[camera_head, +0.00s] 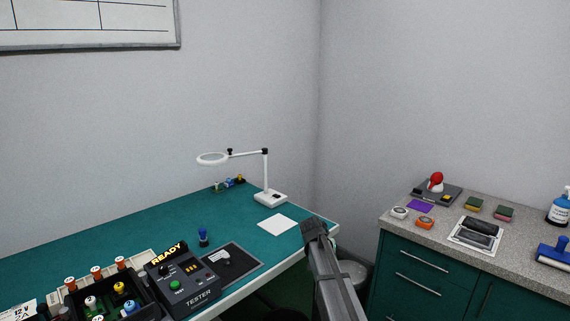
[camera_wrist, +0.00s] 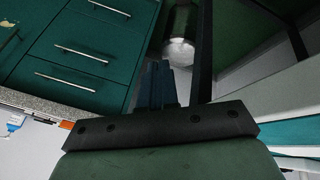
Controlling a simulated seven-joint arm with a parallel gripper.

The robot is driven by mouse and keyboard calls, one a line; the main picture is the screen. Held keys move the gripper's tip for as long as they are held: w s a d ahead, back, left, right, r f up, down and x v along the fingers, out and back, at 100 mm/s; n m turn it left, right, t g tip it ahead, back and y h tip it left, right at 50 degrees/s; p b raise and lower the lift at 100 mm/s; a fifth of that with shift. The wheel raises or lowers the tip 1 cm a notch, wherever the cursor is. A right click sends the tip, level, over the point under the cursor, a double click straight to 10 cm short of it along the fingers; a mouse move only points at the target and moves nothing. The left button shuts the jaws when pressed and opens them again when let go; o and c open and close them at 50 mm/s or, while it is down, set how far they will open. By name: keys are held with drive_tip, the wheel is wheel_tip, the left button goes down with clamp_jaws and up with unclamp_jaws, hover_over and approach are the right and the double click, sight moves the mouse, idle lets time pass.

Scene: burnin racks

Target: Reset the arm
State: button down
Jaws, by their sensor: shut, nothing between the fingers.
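My gripper (camera_wrist: 160,70) shows in the wrist view, its dark fingers together with nothing between them. They point toward the gap between the green drawer cabinet (camera_wrist: 75,50) and the bench, with a round grey bin (camera_wrist: 180,50) on the floor beyond. In the head view a grey part of my arm rises at the bottom, right of the bench's corner. The fingers cannot be made out there. The gripper touches nothing that I can see.
The green bench (camera_head: 120,240) holds a black tester (camera_head: 182,277), a magnifier lamp (camera_head: 268,197), a dark mat (camera_head: 245,262) and a blue-topped peg (camera_head: 203,237). A speckled counter (camera_head: 455,225) at right carries sponges, a tray and a bottle (camera_head: 559,207). The bench's back left is clear.

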drive_tip(key=s+d+f+m+g+h, duration=0.1)
drive_tip(key=s+d+f+m+g, duration=0.1)
drive_tip(key=s+d+f, duration=0.6)
drive_tip(key=s+d+f+m+g+h, duration=0.2)
drive_tip(key=s+d+f, duration=0.3)
drive_tip(key=d, duration=0.6)
drive_tip(key=s+d+f+m+g, duration=0.1)
drive_tip(key=s+d+f, duration=0.2)
drive_tip(key=s+f, duration=0.25)
drive_tip(key=s+d+f+g, duration=0.1)
drive_tip(key=s+d+f, duration=0.3)
drive_tip(key=s+f, duration=0.15)
drive_tip(key=s+a+f+n+g+y, duration=0.1)
drive_tip(key=s+a+f+n+y, duration=0.1)
drive_tip(key=s+a+f, duration=0.3)
drive_tip(key=s+a+f+n+g+y, duration=0.1)
drive_tip(key=s+a+f+n+y, duration=0.1)
drive_tip(key=s+a+f, duration=0.4)
drive_tip(key=s+a+f+n+g+y, duration=0.2)
drive_tip(key=s+a+f, duration=0.3)
drive_tip(key=s+a, duration=0.8)
drive_tip(key=s+n+y, duration=0.1)
drive_tip(key=s, duration=1.2)
drive_tip(key=shift+s+a+f+n, duration=0.15)
drive_tip(key=shift+a+f+n, duration=0.05)
drive_tip(key=shift+f+n, duration=0.2)
